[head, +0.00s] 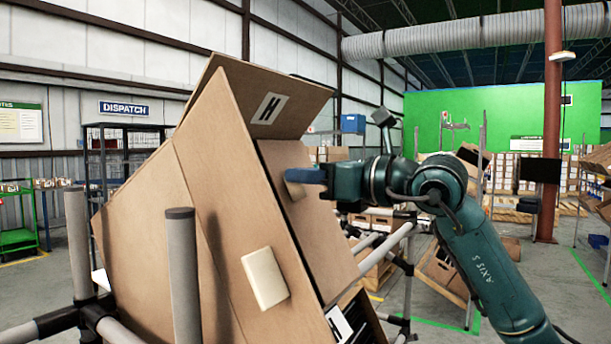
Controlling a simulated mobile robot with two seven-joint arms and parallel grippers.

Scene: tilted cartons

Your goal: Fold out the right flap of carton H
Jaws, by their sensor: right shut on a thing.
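A large brown carton H (150,235) leans tilted on a rack in the middle of the head view. Its upper flap (235,80) stands out at the top and bears a white label with a black H (269,108). The right flap (318,225) is a tall panel on the carton's right side, with a small tan grip block (294,190) near its top. My right gripper (305,177) comes from the right, with its blue fingers shut on that block. The block partly hides the fingertips. A cream block (264,278) sits on the carton's nearer panel. My left gripper is out of view.
Grey rack posts (183,275) stand close in front of the carton, with black joints at lower left. Grey rails (385,248) run behind my right gripper. A partly hidden white label (338,323) shows below the right flap. A rust-coloured column (552,120) and loaded shelves stand farther back.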

